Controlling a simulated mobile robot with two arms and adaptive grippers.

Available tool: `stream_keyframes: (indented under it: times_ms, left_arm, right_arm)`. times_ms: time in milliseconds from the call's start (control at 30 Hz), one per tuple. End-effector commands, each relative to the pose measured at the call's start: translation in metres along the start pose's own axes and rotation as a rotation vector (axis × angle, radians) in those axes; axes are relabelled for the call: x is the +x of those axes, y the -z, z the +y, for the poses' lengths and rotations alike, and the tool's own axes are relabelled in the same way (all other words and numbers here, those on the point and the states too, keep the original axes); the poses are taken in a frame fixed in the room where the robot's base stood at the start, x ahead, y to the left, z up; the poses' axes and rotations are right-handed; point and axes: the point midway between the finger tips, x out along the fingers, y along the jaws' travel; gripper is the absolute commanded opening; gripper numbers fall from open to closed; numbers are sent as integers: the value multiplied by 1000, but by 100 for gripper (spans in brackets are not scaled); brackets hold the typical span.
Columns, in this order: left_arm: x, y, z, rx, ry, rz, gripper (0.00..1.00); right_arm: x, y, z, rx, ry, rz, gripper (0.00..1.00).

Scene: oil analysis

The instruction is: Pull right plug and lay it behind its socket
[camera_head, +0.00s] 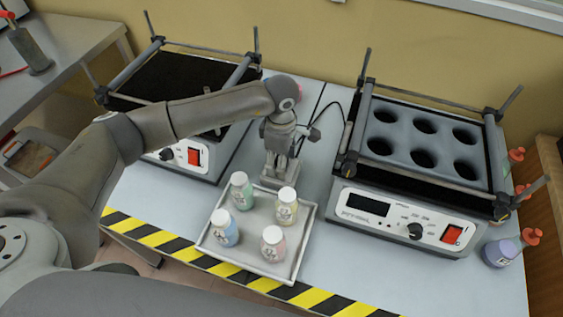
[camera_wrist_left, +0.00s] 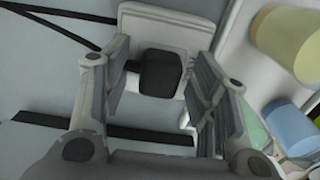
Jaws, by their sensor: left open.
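My left gripper (camera_head: 280,172) points down at the table between the two shakers, just behind the tray. In the left wrist view its two fingers (camera_wrist_left: 156,85) are open, one on each side of a black plug (camera_wrist_left: 160,72). The plug sits at a white socket plate (camera_wrist_left: 168,22). I cannot tell whether the fingers touch the plug. My right gripper is not in view.
A white tray (camera_head: 203,246) with several capped bottles stands right in front of the gripper. A shaker (camera_head: 180,75) is at left; another with round holes (camera_head: 395,222) is at right. A black cable (camera_head: 341,106) runs behind.

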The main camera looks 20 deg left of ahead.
Motion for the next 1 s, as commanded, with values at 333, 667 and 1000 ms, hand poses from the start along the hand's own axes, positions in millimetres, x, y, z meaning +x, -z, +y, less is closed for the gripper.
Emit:
stream_keyframes:
  times_ms: [333, 667, 1000]
  left_arm:
    - [0, 0, 0, 0, 0, 0, 54]
    - [1, 0, 0, 0, -1, 1, 54]
    - [0, 0, 0, 0, -1, 1, 54]
  right_arm:
    - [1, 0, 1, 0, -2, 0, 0]
    - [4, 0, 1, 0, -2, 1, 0]
    - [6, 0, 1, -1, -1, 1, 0]
